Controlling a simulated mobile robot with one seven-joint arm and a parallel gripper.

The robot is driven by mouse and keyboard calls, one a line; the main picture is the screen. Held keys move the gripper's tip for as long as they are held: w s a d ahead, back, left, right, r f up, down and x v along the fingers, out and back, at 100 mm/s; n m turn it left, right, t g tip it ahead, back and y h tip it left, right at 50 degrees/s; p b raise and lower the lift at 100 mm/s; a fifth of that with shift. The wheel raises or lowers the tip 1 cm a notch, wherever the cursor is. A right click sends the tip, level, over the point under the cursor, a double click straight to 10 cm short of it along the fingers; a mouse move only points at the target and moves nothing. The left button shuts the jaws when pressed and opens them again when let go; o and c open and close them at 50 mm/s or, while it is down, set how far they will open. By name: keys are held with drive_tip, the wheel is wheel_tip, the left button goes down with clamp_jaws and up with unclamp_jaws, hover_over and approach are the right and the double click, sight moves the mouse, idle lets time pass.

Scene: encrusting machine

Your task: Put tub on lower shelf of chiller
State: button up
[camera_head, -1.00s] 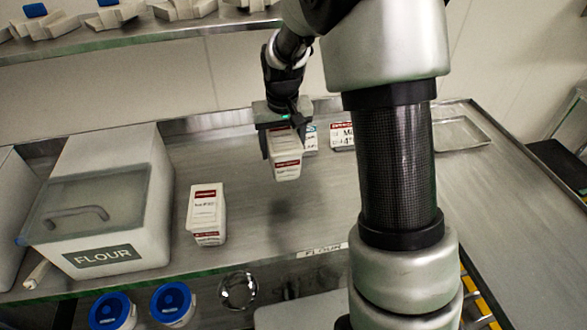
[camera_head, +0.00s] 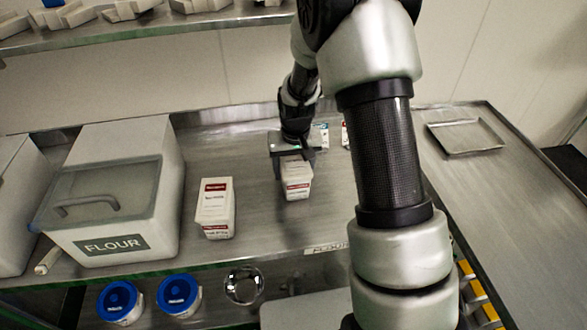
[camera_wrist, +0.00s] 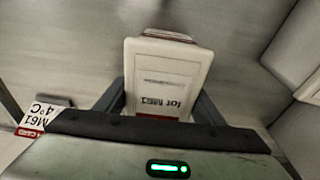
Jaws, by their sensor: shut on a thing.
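My gripper (camera_head: 293,160) is shut on a white tub (camera_head: 297,182) with a red-banded label, above the steel worktop. The tub appears upright and I cannot tell whether its base touches the surface. A second, similar white tub (camera_head: 215,208) stands on the worktop to the left. The chiller and its lower shelf are not recognisable in these views.
A flour bin (camera_head: 110,215) with a clear lid stands at the left. Small cards stand behind my gripper, one reading "M61 4°C" (camera_wrist: 40,114). A metal tray (camera_head: 464,137) lies at the right. Blue-lidded containers (camera_head: 118,300) are below the front edge. The worktop (camera_head: 260,225) between the tubs and front edge is clear.

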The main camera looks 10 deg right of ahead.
drive_tip(key=shift+w+r, duration=0.1)
drive_tip(key=o, duration=1.8)
